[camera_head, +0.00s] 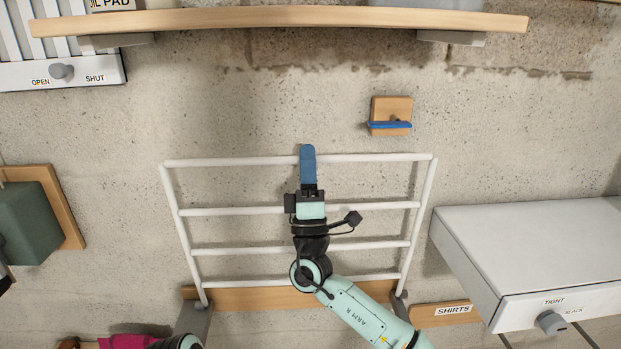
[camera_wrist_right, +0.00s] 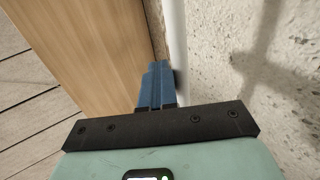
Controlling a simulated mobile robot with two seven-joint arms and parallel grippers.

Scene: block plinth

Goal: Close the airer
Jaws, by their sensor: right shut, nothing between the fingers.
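The airer (camera_head: 245,211) is a white frame of several bars, standing out above a wooden board (camera_head: 250,298) on the wall and held by grey brackets at its lower corners. It looks wider at its top bar. My right gripper (camera_head: 307,150) has blue fingers, shut and empty, at the middle of the top bar, overlapping it in the head view; contact is unclear. In the right wrist view the shut fingers (camera_wrist_right: 158,70) are beside a white bar (camera_wrist_right: 174,30). A wooden block with a blue catch (camera_head: 390,125) is on the wall above the airer. My left gripper is not visible.
A wooden shelf (camera_head: 280,18) runs along the top. A white box (camera_head: 530,245) with a TIGHT/SLACK knob (camera_head: 551,322) stands at right, beside a SHIRTS label (camera_head: 453,310). A green block (camera_head: 25,222) is at left. The wall between airer and shelf is mostly clear.

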